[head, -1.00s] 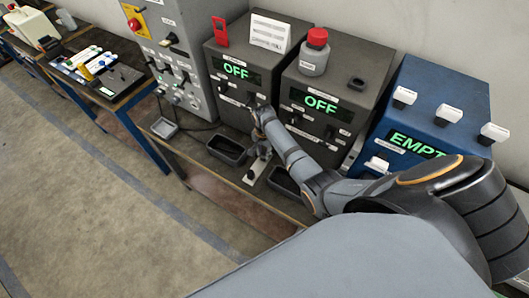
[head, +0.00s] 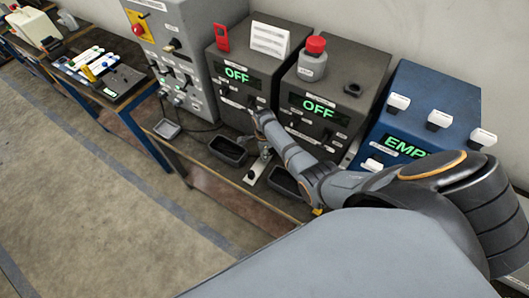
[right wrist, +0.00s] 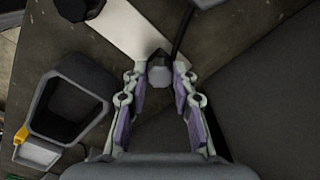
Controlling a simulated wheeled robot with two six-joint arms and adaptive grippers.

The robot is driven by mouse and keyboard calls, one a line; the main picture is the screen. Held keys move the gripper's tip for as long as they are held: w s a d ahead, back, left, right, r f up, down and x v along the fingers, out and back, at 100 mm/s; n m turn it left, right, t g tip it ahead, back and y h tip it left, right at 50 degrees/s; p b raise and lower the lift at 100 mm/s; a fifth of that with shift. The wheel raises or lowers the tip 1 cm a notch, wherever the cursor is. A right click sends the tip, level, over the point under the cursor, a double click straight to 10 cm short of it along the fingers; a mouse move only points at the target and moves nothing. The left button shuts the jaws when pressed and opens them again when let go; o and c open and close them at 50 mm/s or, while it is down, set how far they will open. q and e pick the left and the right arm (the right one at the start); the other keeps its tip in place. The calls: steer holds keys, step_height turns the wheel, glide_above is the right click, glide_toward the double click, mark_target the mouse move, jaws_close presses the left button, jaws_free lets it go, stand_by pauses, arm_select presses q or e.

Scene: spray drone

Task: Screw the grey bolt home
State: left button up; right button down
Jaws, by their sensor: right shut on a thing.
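In the right wrist view my right gripper (right wrist: 158,78) has its two fingers on either side of a small grey faceted piece with a dark top, which looks like the grey bolt (right wrist: 160,76). It is shut on this piece, over the end of a pale plate (right wrist: 122,28). How deep the bolt sits cannot be told. In the head view my right arm reaches in from the right, and its gripper (head: 257,119) is small there, in front of the dark boxes. The pale plate (head: 257,168) shows below it on the bench. My left gripper is not in view.
Two dark boxes (head: 240,52) reading OFF stand behind the arm, with a blue box (head: 437,100) on the right. An open black bin (head: 228,151) sits left of the plate, another (head: 285,182) right of it. A dark cable (right wrist: 184,28) passes close to the fingers.

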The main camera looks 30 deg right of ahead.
steer(key=m+p, duration=0.1)
steer(key=m, duration=0.5)
steer(key=shift+r, duration=0.1)
steer(key=m+p, duration=0.1)
steer(key=m, duration=0.2)
steer(key=shift+m, duration=0.4)
steer(key=shift+f+m, duration=0.2)
steer(key=shift+m, duration=0.6)
steer(key=c, duration=1)
jaws_free()
